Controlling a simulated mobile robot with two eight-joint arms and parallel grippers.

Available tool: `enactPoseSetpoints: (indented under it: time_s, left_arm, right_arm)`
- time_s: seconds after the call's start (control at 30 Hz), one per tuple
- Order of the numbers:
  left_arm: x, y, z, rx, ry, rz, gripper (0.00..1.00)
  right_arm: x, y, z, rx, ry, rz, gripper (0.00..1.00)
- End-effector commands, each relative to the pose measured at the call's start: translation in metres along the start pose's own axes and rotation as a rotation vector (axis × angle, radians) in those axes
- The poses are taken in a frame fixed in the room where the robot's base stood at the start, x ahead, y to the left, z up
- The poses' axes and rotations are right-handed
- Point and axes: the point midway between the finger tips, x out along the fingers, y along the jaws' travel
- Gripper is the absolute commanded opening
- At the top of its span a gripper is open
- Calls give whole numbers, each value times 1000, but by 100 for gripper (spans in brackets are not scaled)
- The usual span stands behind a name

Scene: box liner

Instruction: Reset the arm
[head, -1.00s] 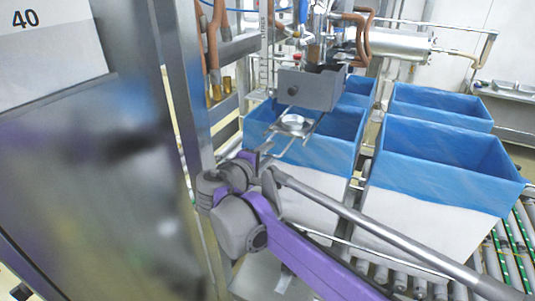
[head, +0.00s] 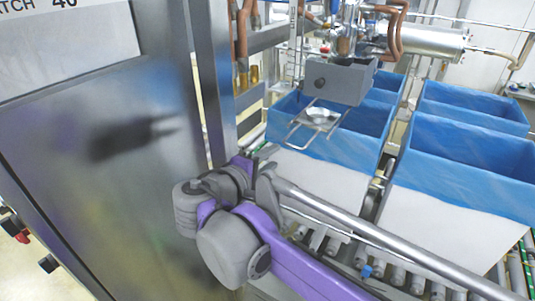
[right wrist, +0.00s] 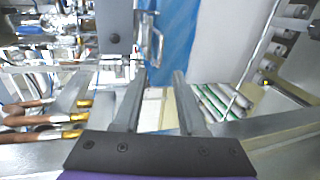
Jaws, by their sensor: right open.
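My right arm (head: 292,262), purple and grey, comes in from the lower right of the head view. Its wrist (head: 228,242) is bent in front of the steel frame and cabinet. My right gripper (right wrist: 160,78) shows clearly in the right wrist view, with two grey fingers apart and nothing between them. In the head view the gripper is mostly hidden behind the wrist. My left arm and gripper are not in view.
A steel cabinet (head: 85,190) fills the left, with a dark blurred reflection on it. An upright steel post (head: 210,85) stands close to my wrist. White boxes with blue liners (head: 462,150) stand on a roller conveyor (head: 395,272). A grey filling head (head: 340,80) hangs above one box.

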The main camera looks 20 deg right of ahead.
Motion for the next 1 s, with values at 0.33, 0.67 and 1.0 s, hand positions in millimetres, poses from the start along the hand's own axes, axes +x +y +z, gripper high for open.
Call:
enactPoseSetpoints:
  time_s: [0.33, 0.67, 1.0]
  left_arm:
    - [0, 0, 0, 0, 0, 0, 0]
    - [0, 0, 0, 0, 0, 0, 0]
    - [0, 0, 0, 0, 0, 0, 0]
  right_arm:
    - [14, -51, 41, 59, -28, -179, 40]
    - [-15, -240, 145, 495, -78, -806, 40]
    - [-58, -312, 159, 867, -67, -1078, 40]
